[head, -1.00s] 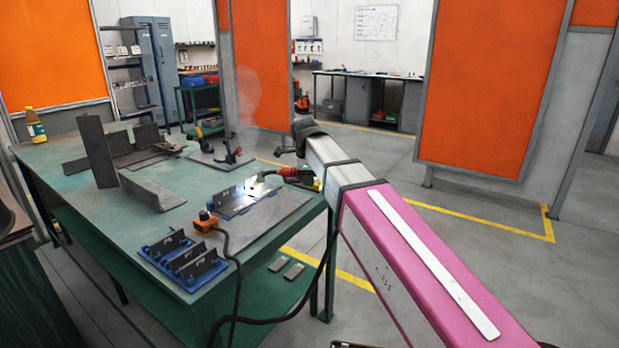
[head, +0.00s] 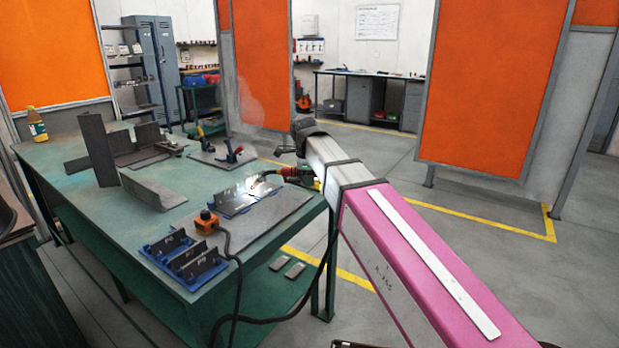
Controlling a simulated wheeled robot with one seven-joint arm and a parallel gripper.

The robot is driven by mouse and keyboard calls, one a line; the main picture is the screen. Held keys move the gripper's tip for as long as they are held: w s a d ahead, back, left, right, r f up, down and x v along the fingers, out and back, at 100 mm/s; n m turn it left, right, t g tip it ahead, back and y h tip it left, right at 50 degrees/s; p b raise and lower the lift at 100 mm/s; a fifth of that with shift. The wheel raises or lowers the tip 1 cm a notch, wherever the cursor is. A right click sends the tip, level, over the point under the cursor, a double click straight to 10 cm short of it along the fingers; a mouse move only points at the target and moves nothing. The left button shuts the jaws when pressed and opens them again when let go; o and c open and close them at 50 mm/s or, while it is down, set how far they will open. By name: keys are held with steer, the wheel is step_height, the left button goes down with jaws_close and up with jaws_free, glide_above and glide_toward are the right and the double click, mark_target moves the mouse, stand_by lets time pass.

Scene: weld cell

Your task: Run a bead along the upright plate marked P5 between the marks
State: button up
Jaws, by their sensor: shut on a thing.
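A dark upright plate (head: 232,199) stands on a flat base plate on the near part of the green table (head: 175,222). Its marking is too small to read, so I cannot confirm P5, and I cannot make out the end marks. My gripper (head: 305,175) is shut on a welding torch (head: 284,172) with a red and dark body. My arm partly hides the gripper. The torch points left and down, its tip at the right part of the upright plate. A small white glow shows there, with faint smoke above.
Clamps (head: 234,154), angle pieces (head: 150,192) and a bottle (head: 36,124) stand farther back. Orange screens (head: 490,80) flank open floor.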

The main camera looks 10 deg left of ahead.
steer(key=d+r, duration=0.1)
steer(key=r, duration=0.1)
steer(key=s+d+r, duration=0.1)
steer(key=d, duration=0.1)
steer(key=shift+s+r, duration=0.15)
steer(key=shift+r, duration=3.25)
